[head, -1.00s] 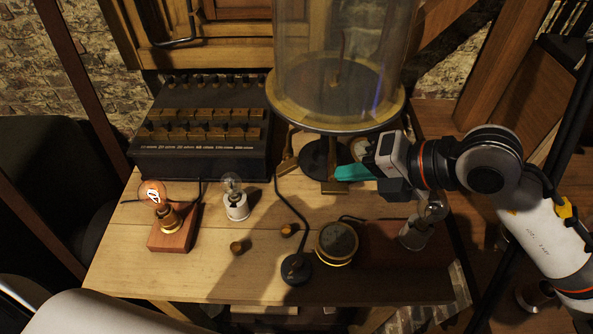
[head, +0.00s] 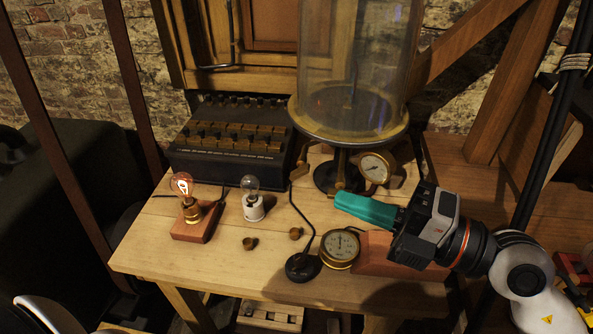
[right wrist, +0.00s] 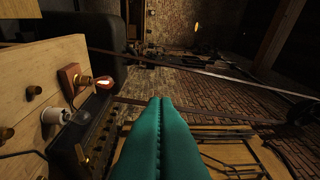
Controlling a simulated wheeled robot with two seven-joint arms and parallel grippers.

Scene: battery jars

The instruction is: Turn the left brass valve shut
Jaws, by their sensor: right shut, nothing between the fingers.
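The glass bell jar (head: 355,70) stands on a round plate over a dark foot at the back of the table. A brass fitting (head: 301,160), which looks like the left valve, slants down under the plate's left side. Its handle angle is hard to tell. My right gripper (head: 338,200), with teal fingers, is shut and empty. Its tips are in front of the jar's foot, to the right of and nearer than the left fitting, apart from it. In the right wrist view the shut teal fingers (right wrist: 161,100) hold nothing. My left gripper is not in view.
A brass gauge (head: 375,168) sits under the plate's right side. A round meter (head: 340,248), a black disc with a cable (head: 303,266), two small knobs, a lit bulb (head: 182,186) and an unlit bulb (head: 251,187) stand on the table. A dark switch box (head: 228,150) is behind.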

